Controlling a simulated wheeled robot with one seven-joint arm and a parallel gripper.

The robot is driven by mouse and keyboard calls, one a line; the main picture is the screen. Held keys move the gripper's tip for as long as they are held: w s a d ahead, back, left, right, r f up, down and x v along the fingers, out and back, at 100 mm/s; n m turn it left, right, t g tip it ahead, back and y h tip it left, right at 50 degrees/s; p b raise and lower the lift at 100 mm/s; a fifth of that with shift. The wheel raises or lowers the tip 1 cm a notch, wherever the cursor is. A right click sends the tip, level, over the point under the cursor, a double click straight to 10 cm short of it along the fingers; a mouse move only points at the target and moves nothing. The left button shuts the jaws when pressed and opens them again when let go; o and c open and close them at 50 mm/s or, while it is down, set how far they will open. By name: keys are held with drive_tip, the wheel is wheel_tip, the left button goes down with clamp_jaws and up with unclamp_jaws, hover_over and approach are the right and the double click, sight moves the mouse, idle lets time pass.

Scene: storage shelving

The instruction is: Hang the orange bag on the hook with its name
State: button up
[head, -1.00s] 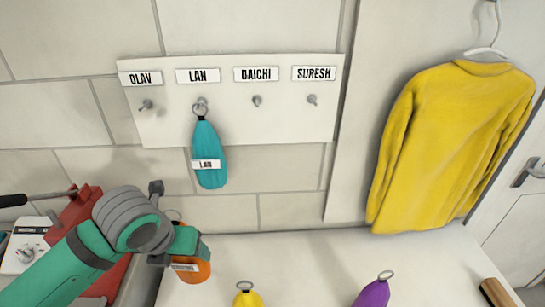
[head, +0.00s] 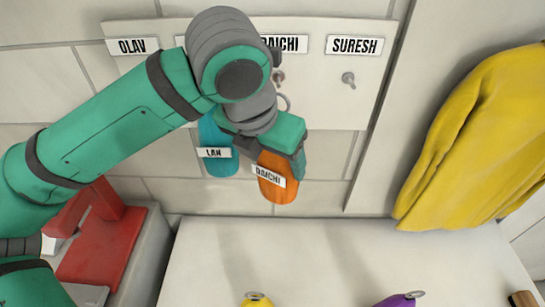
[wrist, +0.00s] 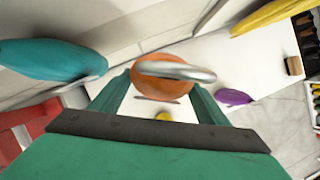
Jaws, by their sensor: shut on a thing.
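The orange bag (head: 277,178) hangs from my gripper (head: 290,148), and its label reads DAICHI. My gripper is shut on it near its top; the bag and its metal ring also show between the fingers in the wrist view (wrist: 160,82). The white hook board (head: 305,97) is on the wall behind. The DAICHI label (head: 291,44) is partly covered by my arm, with its hook (head: 279,77) just below it. The bag's ring (head: 284,102) shows a little below that hook, apart from it in the picture.
The teal LAN bag (head: 215,155) hangs on the board left of the orange bag. The SURESH hook (head: 348,79) is empty. A yellow bag (head: 257,299) and a purple bag (head: 401,300) are on the white counter (head: 330,255). A yellow sweater (head: 470,140) hangs at right.

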drive_tip(key=w+f, duration=0.1)
drive_tip(key=w, duration=0.7)
drive_tip(key=shift+f, duration=0.15)
idle(0.9)
drive_tip(key=shift+w, duration=0.1)
idle(0.5)
drive_tip(key=o, duration=1.9)
drive_tip(key=shift+o, duration=0.2)
drive_tip(key=shift+a, duration=0.1)
